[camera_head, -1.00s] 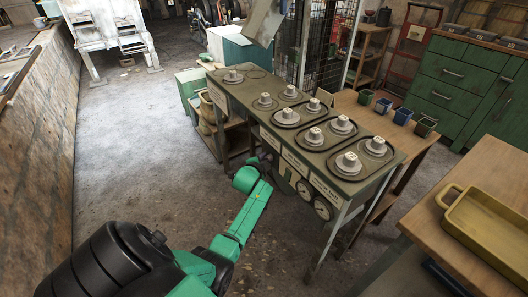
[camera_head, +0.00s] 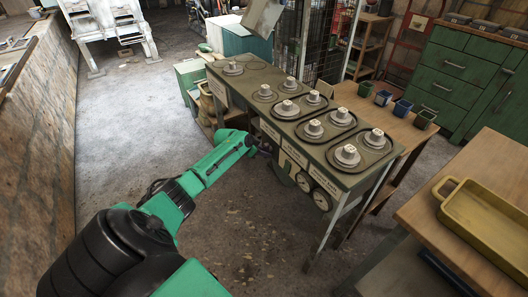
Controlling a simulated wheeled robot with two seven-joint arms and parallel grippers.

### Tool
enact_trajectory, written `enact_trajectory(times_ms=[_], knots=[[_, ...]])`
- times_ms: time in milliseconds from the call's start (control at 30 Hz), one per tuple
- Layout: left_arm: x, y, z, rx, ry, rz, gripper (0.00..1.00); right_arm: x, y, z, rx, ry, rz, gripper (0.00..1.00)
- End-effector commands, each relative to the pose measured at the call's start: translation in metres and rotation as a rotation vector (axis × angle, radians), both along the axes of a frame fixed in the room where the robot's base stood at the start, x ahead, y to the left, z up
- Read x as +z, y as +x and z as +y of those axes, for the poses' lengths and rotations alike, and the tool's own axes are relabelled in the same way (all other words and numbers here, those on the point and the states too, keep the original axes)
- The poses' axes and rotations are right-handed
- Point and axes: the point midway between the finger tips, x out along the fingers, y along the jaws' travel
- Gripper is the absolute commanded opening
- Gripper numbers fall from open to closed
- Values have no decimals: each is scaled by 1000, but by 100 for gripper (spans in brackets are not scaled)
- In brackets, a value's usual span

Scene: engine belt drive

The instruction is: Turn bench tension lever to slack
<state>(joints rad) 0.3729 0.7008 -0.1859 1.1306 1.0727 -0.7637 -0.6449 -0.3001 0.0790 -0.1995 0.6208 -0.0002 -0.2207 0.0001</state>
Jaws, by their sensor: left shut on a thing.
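The green-grey bench (camera_head: 222,88) stands in the middle with several grey pulleys on its top and white labels along its front edge. My left arm reaches from the lower left to the bench's front side. My left gripper (camera_head: 267,150) is small and dark there, below the labels and left of the round gauges (camera_head: 312,188). It is shut on what seems to be the bench tension lever. The lever is mostly hidden by the gripper and wrist, so its angle cannot be told. My right gripper is not in view.
A wooden table with small coloured bins (camera_head: 403,107) stands behind the bench. A yellow tray (camera_head: 485,232) lies on the wooden table at the right. The bench's front leg (camera_head: 325,240) stands close by. The floor (camera_head: 120,150) to the left is clear.

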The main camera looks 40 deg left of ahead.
Motion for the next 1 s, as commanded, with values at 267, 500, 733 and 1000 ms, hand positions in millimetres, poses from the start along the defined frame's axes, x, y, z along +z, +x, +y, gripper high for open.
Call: enact_trajectory(times_ms=[267, 500, 733, 1000], knots=[[-1, 1, 0, 1, -90, 25, 0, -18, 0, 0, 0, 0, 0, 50], [0, 0, -1, 2, -111, 31, 0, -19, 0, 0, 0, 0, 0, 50], [1, 0, -1, 2, -111, 30, 0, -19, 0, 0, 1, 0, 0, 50], [0, 0, -1, 1, -110, 31, 55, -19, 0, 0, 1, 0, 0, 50]])
